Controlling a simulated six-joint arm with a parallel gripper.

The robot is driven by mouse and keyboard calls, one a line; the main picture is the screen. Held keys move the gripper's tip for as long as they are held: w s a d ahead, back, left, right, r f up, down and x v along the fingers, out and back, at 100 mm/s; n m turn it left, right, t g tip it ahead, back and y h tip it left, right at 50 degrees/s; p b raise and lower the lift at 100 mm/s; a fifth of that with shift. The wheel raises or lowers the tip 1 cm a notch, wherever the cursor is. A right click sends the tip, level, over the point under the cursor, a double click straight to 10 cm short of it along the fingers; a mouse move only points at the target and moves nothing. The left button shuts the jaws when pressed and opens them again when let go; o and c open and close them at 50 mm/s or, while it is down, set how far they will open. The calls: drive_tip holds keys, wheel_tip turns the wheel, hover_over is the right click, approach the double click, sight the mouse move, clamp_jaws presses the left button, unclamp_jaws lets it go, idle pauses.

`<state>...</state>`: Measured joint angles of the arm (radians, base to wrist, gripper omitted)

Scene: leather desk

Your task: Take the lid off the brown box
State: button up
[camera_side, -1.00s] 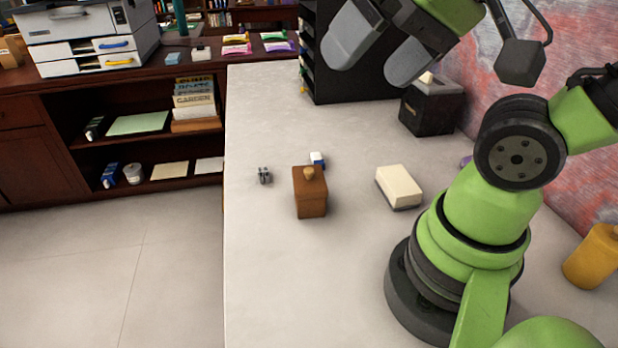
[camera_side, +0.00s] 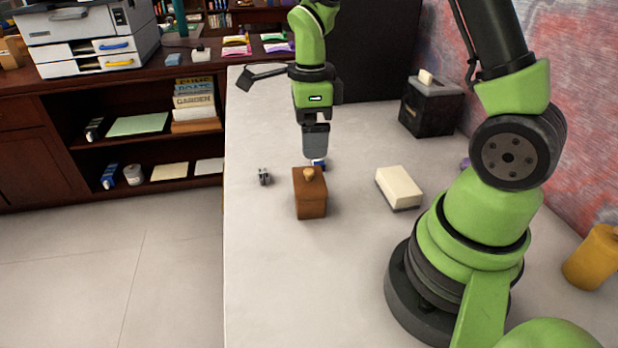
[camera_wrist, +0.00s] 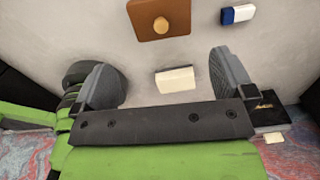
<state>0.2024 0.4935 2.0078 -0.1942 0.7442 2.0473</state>
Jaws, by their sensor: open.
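The brown box (camera_side: 311,202) stands upright on the pale desk in the side view, with its lid (camera_side: 309,180) on and a round tan knob (camera_side: 308,173) on top. In the wrist view the lid (camera_wrist: 172,20) shows from above at the top edge, with its knob (camera_wrist: 161,25) near the middle. My gripper (camera_side: 316,157) hangs pointing down, behind and above the box in the side view, apart from it. In the wrist view its two grey fingers (camera_wrist: 170,78) are wide apart with nothing held between them; the lid lies beyond them.
A blue and white eraser (camera_side: 319,164) lies behind the box, partly hidden by my gripper. A cream block (camera_side: 399,187) is to the right. A small grey metal item (camera_side: 264,176) is to the left. A black box (camera_side: 432,106) stands farther back. The desk's front is clear.

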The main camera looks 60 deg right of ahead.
sight(309, 170)
wheel_tip(309, 170, down, 9)
drive_tip(key=shift+w+r, duration=0.1)
drive_tip(key=shift+w, duration=0.05)
drive_tip(key=c, duration=0.6)
drive_tip(key=shift+r, duration=0.15)
